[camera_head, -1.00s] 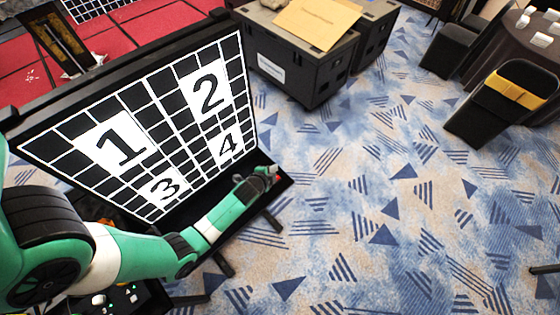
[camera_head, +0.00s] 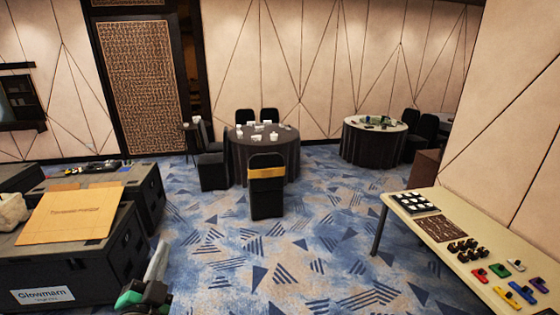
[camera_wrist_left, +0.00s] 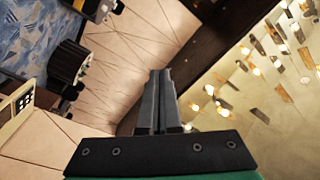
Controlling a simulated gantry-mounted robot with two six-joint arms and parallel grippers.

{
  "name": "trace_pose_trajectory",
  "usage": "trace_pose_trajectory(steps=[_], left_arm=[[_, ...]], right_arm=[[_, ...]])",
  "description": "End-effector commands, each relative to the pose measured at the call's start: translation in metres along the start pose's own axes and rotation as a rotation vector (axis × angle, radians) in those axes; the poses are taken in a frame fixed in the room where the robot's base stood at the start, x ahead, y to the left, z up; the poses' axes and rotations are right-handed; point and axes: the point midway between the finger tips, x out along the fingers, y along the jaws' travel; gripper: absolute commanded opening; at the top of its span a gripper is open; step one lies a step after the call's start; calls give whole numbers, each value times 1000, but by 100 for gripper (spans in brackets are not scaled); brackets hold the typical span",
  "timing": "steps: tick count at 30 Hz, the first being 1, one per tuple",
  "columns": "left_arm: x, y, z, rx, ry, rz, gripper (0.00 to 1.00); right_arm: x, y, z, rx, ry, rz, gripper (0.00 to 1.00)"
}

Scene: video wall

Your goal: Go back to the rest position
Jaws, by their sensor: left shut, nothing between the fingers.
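My left gripper (camera_head: 160,258) is at the bottom left of the head view, pointing up, in front of the black cases. In the left wrist view its two dark fingers (camera_wrist_left: 158,75) are together, with nothing between them. They point towards the wall and ceiling and touch nothing. Most of the left arm is out of the head view. My right gripper is not in view.
Black cases, one with a cardboard sheet (camera_head: 75,213) on top, stand at the left. A long table (camera_head: 472,254) with small coloured items stands at the right. Round tables (camera_head: 240,152) and chairs are at the back. The patterned carpet (camera_head: 300,240) between is clear.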

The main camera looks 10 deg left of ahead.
Motion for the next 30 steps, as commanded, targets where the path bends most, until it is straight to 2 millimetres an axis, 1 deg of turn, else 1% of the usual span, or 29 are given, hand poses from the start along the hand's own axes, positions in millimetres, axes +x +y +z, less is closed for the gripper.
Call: trace_pose_trajectory(steps=[1, 2, 3, 4, 5, 6, 8, 9, 11, 12, 13, 15, 16, 17, 18, 21, 30], left_arm=[[-2, -26, -44, -51, 79, -41, 0], [-6, -40, -67, -87, 124, -60, 0], [-12, -59, -97, -136, 183, -86, 0], [-19, -73, -119, -174, 230, -103, 0], [-27, -88, -140, -215, 278, -119, 0], [-39, -107, -168, -272, 342, -139, 0], [-62, -136, -206, -363, 443, -163, 0], [-80, -155, -229, -427, 512, -174, 0], [-109, -182, -257, -523, 612, -184, 0], [-128, -197, -271, -587, 675, -183, 0], [-142, -207, -278, -634, 719, -181, 0], [-172, -224, -287, -751, 804, -153, 0], [-182, -225, -288, -810, 828, -120, 0], [-185, -224, -288, -857, 836, -91, 0], [-181, -220, -288, -899, 828, -59, 0], [-179, -219, -287, -945, 823, -35, 0], [-179, -219, -287, -947, 822, -34, 0]], right_arm=[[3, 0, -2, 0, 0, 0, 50], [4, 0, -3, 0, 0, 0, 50], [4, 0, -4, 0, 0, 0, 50], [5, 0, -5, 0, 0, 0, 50], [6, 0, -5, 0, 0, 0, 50], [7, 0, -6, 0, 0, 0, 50], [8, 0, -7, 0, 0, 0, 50], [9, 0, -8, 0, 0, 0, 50], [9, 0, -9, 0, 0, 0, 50], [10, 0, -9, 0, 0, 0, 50], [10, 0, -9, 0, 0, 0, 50], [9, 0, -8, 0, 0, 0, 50], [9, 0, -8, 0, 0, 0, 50], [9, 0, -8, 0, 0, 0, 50], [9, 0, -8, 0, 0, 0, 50], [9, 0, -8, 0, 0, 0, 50], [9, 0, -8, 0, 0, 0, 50]])
